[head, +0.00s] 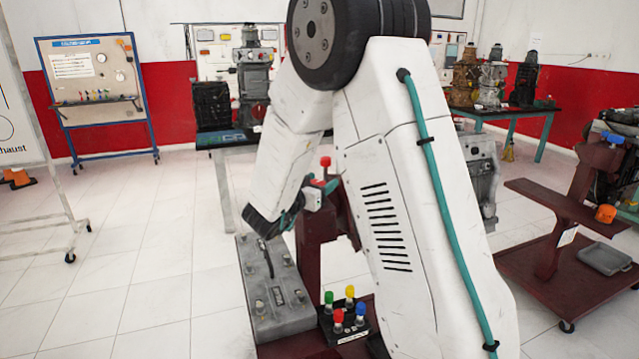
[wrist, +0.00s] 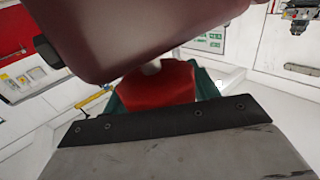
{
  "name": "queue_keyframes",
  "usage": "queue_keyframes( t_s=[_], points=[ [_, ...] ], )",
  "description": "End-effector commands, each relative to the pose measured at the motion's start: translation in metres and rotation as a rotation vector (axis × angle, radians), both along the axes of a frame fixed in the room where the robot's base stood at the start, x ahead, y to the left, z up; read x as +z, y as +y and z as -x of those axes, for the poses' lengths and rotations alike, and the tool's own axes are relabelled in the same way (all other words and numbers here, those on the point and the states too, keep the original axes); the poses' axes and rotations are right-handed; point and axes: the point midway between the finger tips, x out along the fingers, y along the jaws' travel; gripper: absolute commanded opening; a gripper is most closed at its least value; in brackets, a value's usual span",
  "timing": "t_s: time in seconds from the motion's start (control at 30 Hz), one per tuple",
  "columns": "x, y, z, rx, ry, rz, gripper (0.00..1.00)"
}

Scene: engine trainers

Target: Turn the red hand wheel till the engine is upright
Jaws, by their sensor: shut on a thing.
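The red hand wheel (wrist: 158,88) shows in the wrist view as a red piece between the teal fingers of my gripper (wrist: 160,92). My gripper is shut on it. In the head view my gripper (head: 311,196) is beside the dark red engine stand (head: 316,240), and only small red bits of the wheel show there. A grey engine (head: 483,172) shows to the right of my arm, largely hidden behind it. I cannot tell its tilt, or for certain that it is on this stand.
A grey box (head: 272,300) and a black block with coloured knobs (head: 342,325) are low beside the stand. Another dark red stand (head: 560,260) with an engine is at right. A dark red housing (wrist: 135,35) crosses the wrist view's top. The left floor has open room.

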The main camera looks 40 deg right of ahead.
Motion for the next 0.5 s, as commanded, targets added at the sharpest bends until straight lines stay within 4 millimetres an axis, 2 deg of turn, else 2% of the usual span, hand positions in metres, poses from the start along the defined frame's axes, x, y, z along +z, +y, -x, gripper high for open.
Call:
queue_keyframes(
  t_s=[0.27,0.5],
  points=[
    [0.0003,0.0006,-0.0012,0.139,0.000,0.000,0.36],
    [0.0001,0.0017,-0.0037,0.350,0.002,0.001,0.36]
  ],
)
